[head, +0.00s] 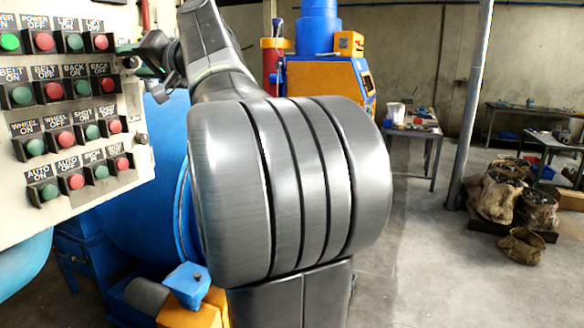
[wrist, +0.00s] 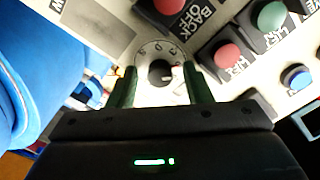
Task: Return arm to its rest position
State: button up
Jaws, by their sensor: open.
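My gripper (wrist: 159,68) is open, with its two dark green fingers on either side of a round black dial knob (wrist: 160,74) on the panel. Gaps show between the knob and both fingers, and nothing is held. In the head view my gripper (head: 152,54) is small and dark, close to the right edge of the white control panel (head: 120,20). My arm is bent, with its large grey joint filling the middle of the head view and hiding much of what lies behind.
The panel carries several red and green buttons (head: 54,91); a blue button (wrist: 296,77) shows in the wrist view. A blue drum (head: 140,160) stands behind my arm. A grey pole (head: 470,110), sacks (head: 505,195) and tables are right.

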jog(key=b+v, duration=0.4)
jog(key=v, duration=1)
jog(key=p+x, duration=0.4)
jog(key=x, duration=1)
jog(key=shift+a+r, duration=0.1)
jog(key=shift+r, duration=0.05)
jog(key=shift+w+f+n, duration=0.1)
jog(key=shift+f+n, duration=0.2)
jog(key=shift+n, duration=0.1)
jog(key=shift+r+n+b, duration=0.1)
jog(key=shift+n+b, duration=0.45)
jog(key=shift+n, duration=0.35)
jog(key=n, duration=0.2)
jog(key=shift+n+b, duration=0.3)
jog(key=shift+b, duration=0.05)
jog(key=n, duration=0.8)
jog(key=shift+s+r+n, duration=0.15)
jog(key=shift+s+n, duration=0.05)
jog(key=shift+n, duration=0.1)
jog(key=shift+n+p, duration=0.5)
jog(key=shift+n, duration=0.9)
